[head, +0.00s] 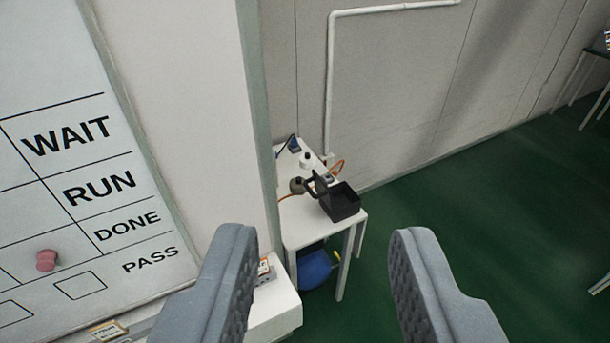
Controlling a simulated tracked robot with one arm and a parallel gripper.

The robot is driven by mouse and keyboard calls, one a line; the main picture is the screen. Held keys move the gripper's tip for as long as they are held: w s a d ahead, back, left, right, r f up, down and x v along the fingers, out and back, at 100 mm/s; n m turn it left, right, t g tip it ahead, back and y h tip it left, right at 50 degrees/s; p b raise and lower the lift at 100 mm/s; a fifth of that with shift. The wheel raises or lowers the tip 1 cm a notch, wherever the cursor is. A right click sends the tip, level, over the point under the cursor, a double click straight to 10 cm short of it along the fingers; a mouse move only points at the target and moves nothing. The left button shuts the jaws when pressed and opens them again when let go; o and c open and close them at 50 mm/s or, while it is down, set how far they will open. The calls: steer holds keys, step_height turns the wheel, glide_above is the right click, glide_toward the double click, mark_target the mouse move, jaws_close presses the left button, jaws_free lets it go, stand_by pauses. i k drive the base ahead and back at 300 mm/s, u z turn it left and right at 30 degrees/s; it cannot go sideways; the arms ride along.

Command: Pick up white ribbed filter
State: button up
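My gripper (322,236) is in the foreground with its two grey padded fingers wide apart and nothing between them. A small white table (298,236) stands further off, seen between the fingers. A small white object (306,159) is on it toward the back; it may be the white ribbed filter, but it is too small to tell any ribs. A black open bin (341,203) with a raised dark handle is at the table's front right. A round grey-brown item (297,185) sits left of the bin. My gripper is well short of all these things.
A white board (62,150) reading WAIT, RUN, DONE and PASS, with a pink magnet (46,260), fills the left. A wall edge (257,110) partly hides the table. A blue round object (315,268) is under the table.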

mark_target(307, 161)
steer(key=z, duration=0.6)
steer(key=i, duration=2.2)
steer(key=u, duration=0.4)
steer(key=i, duration=0.45)
steer(key=u, duration=0.45)
